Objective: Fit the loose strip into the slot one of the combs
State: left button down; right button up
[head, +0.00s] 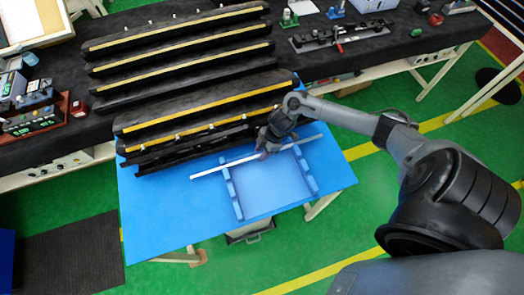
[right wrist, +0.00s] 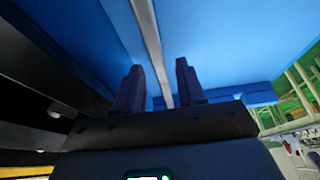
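The loose strip (head: 208,173) is long, thin and pale, and lies slantwise across the blue table near the far ends of the two blue combs. The left comb (head: 232,192) and right comb (head: 308,172) flank a paler blue panel. I cannot tell whether the strip rests in any slot. My right gripper (head: 265,152) is over the strip's middle. In the right wrist view, the strip (right wrist: 150,35) runs between the fingers of the right gripper (right wrist: 158,82), with visible gaps beside it, so the gripper looks open. My left gripper is out of view.
Dark trim pieces with yellow edges (head: 200,103) are stacked in rows just behind the strip, close to my right gripper. The blue table (head: 160,225) is bare at front left. A dark bench (head: 370,50) with tools stands behind.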

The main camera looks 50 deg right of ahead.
jog(key=v, duration=1.1)
jog(key=a+m+t+h, duration=0.2)
jog(key=a+t, duration=0.3)
jog(key=a, duration=1.2)
jog(key=s+a+r+m+g+h, duration=0.1)
jog(key=s+a+r+m+g, duration=0.1)
jog(key=s+r+m+g, duration=0.2)
jog(key=s+m, duration=0.3)
jog(key=s, duration=0.4)
jog(key=shift+s+r+h+p, duration=0.25)
jog(key=shift+s+h+p, duration=0.05)
jog(key=shift+s, duration=0.1)
notch_tip(320, 180, up, 11)
jog(key=p, duration=1.1)
jog(key=shift+r, duration=0.15)
